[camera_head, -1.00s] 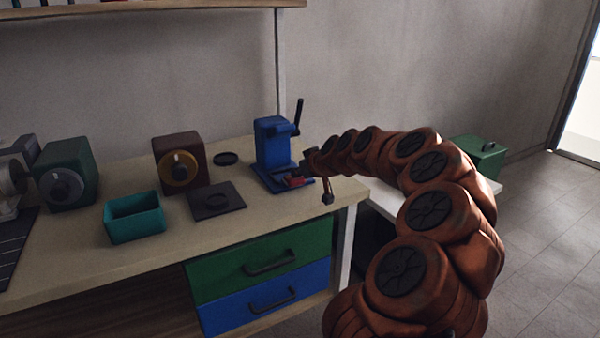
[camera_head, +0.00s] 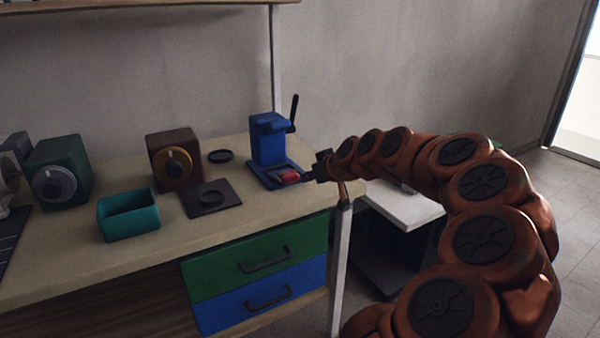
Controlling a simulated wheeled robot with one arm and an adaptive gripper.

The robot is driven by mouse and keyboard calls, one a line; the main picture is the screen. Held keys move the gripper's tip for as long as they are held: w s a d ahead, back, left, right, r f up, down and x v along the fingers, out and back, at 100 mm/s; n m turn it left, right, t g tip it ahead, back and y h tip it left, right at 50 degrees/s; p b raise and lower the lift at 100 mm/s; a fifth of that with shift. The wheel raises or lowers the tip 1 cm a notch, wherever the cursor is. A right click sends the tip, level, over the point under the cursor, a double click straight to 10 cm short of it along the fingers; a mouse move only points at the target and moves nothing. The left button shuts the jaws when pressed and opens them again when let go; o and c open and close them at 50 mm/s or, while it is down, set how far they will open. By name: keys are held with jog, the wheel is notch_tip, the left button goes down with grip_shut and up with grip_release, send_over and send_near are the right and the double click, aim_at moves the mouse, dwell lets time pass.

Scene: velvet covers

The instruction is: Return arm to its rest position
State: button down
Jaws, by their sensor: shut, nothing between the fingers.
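My orange arm curves in from the lower right of the head view. My gripper (camera_head: 312,177) is at its tip, dark and small, just right of the blue press (camera_head: 268,145) at the right end of the workbench. The gripper is shut and holds nothing. A small red piece (camera_head: 289,177) lies on the base of the blue press, close to the gripper's tip and apart from its grip.
The workbench (camera_head: 80,262) carries a teal box (camera_head: 128,214), a dark square plate (camera_head: 209,198), a brown box with a yellow dial (camera_head: 175,160) and a green box with a dial (camera_head: 58,172). Below are green (camera_head: 255,245) and blue drawers (camera_head: 262,305). A low white table (camera_head: 405,208) stands right.

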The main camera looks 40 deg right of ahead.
jog(key=shift+s+a, duration=0.2)
jog(key=shift+s, duration=1)
jog(key=shift+s+a, duration=0.15)
jog(key=shift+s, duration=1)
